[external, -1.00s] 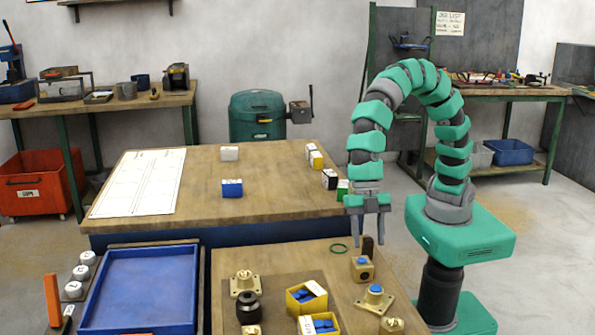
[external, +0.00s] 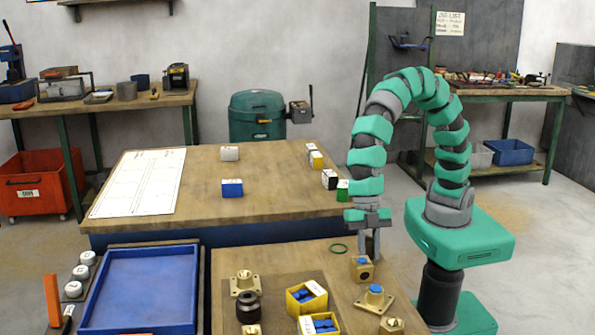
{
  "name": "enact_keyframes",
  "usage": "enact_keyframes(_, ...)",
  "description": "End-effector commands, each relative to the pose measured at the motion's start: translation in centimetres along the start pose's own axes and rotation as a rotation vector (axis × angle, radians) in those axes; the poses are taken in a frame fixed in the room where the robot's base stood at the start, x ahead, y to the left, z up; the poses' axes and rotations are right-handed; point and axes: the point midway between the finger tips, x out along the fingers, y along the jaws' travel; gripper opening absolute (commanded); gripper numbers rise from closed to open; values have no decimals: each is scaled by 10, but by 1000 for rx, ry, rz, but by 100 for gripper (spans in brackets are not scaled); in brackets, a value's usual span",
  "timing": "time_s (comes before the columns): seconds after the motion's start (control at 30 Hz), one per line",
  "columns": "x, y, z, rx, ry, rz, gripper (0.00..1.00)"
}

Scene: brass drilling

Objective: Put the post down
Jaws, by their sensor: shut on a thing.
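My gripper (external: 369,252) points straight down and is shut on the post. The fingers hide most of it, so I cannot tell whether its foot touches the bench or the block.
A blue tray (external: 140,287) lies left. The rear table (external: 270,190) has a clear middle.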

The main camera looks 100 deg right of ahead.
Motion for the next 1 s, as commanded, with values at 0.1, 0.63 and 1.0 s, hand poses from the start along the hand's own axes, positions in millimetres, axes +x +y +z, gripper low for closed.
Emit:
enact_keyframes(0.1,-4,0,-2,0,1,1,0)
enact_keyframes(0.63,-38,-11,-6,1,0,0,0)
enact_keyframes(1.0,-60,-59,26,1,2,2,0)
